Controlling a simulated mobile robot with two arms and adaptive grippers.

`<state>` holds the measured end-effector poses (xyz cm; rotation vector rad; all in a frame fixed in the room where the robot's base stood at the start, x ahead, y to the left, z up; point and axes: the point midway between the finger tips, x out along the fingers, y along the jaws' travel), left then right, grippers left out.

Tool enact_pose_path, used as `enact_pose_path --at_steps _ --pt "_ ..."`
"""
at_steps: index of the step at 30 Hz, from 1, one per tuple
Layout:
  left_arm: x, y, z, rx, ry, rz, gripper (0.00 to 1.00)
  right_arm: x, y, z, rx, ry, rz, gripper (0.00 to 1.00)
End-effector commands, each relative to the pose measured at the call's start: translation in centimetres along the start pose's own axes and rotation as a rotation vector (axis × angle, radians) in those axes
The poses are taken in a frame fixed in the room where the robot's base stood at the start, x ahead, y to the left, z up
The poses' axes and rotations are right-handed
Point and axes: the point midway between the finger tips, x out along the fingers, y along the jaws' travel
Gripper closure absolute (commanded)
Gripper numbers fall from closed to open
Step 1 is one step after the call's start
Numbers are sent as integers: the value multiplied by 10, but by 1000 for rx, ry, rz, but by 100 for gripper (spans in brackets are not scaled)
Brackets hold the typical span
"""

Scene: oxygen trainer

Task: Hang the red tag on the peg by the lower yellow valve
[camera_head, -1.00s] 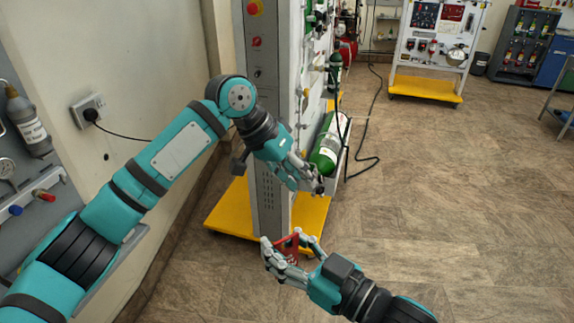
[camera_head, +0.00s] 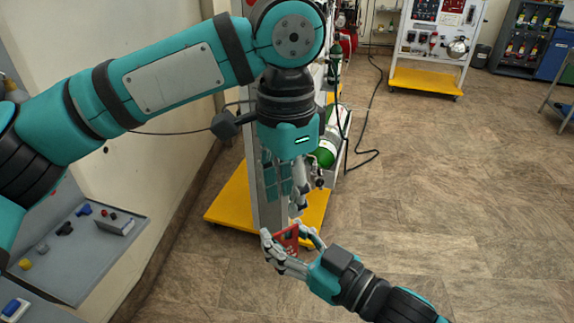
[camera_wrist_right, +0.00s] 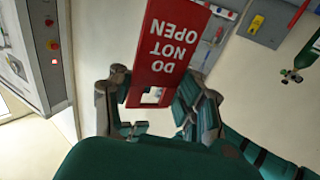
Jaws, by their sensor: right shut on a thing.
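The red tag (camera_head: 288,238) is held in my right gripper (camera_head: 284,243), low in front of the grey panel stand. In the right wrist view the tag (camera_wrist_right: 166,42) shows white "DO NOT OPEN" lettering, upside down, between the fingers of the right gripper (camera_wrist_right: 154,98). My left gripper (camera_head: 286,190) points down just above the right one, with no clear contact with the tag. Its fingers are seen edge-on, so its opening is unclear. I cannot make out the peg or the lower yellow valve; my left arm covers much of the stand.
The stand has a yellow base (camera_head: 230,208). A black hose (camera_head: 366,156) runs along the floor. A grey bench (camera_head: 85,255) is at the left by the wall.

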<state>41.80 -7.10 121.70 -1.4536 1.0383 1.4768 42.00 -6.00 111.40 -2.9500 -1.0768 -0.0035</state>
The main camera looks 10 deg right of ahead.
Motion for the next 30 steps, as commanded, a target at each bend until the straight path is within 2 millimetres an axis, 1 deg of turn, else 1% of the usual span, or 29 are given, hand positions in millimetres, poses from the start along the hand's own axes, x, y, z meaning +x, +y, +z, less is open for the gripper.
enact_pose_path --at_steps 1,3,6,10,15,23,26,30 --pt "11 0 1 -1 -2 1 68 0 0 0 0 0 0 100" --pt "24 0 1 0 -2 2 68 0 0 0 0 0 0 100" --pt "40 0 0 1 0 1 68 0 0 0 0 0 0 100" --pt "54 0 0 0 1 1 68 0 0 0 0 0 0 100" --pt "63 0 0 0 2 1 68 0 0 0 0 0 0 100" --pt "64 0 0 0 2 0 68 0 0 0 0 0 0 100" --pt "64 0 0 0 2 0 80 0 0 0 0 0 0 100" --pt "64 0 0 0 2 0 98 0 0 0 0 0 0 100"
